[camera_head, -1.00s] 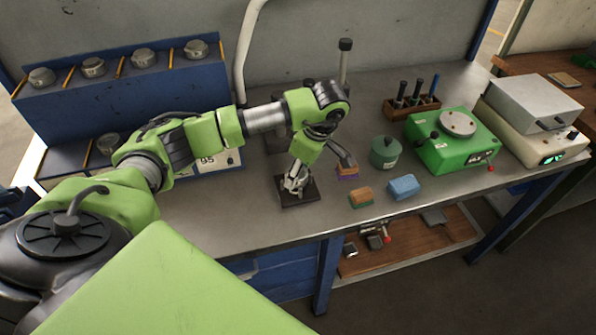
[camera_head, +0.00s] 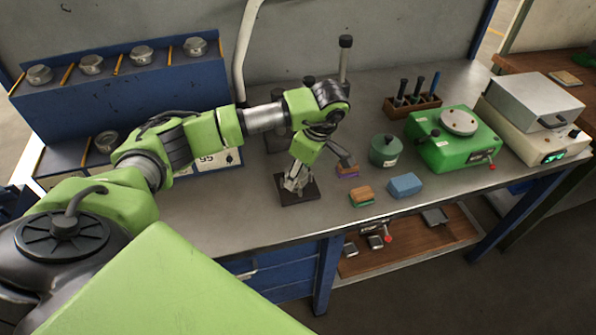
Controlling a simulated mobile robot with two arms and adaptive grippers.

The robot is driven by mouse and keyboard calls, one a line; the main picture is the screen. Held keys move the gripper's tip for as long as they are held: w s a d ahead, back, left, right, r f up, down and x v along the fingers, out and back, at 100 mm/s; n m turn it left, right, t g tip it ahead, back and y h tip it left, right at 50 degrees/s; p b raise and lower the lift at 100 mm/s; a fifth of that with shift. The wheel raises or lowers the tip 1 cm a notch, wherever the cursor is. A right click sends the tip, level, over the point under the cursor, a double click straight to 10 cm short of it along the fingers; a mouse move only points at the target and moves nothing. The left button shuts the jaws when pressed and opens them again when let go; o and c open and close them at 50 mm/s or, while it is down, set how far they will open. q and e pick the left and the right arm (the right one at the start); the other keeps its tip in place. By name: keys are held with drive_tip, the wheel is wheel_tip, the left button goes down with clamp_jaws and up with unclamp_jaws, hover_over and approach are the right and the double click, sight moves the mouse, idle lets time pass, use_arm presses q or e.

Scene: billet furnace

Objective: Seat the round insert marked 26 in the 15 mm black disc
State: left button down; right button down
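My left gripper (camera_head: 296,184) points down over a dark square plate (camera_head: 307,194) on the bench. Its fingers are small here and I cannot tell whether they are open, shut or holding something. The gripper hides the middle of the plate. No black disc or insert marked 26 can be made out. Round metal pieces, such as one on the blue rack (camera_head: 142,55), stand in slots at the left; their markings are too small to read. My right gripper is not in view.
Coloured blocks (camera_head: 405,185) lie right of the plate, near a green lidded pot (camera_head: 385,150). A green machine (camera_head: 455,138), a tool holder (camera_head: 412,106) and a grey box unit (camera_head: 535,105) stand farther right. The bench's front strip (camera_head: 290,232) is clear.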

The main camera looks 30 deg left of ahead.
use_arm(q)
drive_tip(key=c, duration=1.5)
unclamp_jaws()
drive_tip(key=shift+o, duration=0.2)
drive_tip(key=shift+s+f, duration=0.1)
drive_tip(key=shift+d+r+p, duration=0.2)
drive_tip(key=shift+r+p, duration=0.2)
drive_tip(key=shift+r, duration=0.3)
drive_tip(key=p+v, duration=0.5)
drive_tip(key=v, duration=0.4)
drive_tip(key=shift+r, duration=0.3)
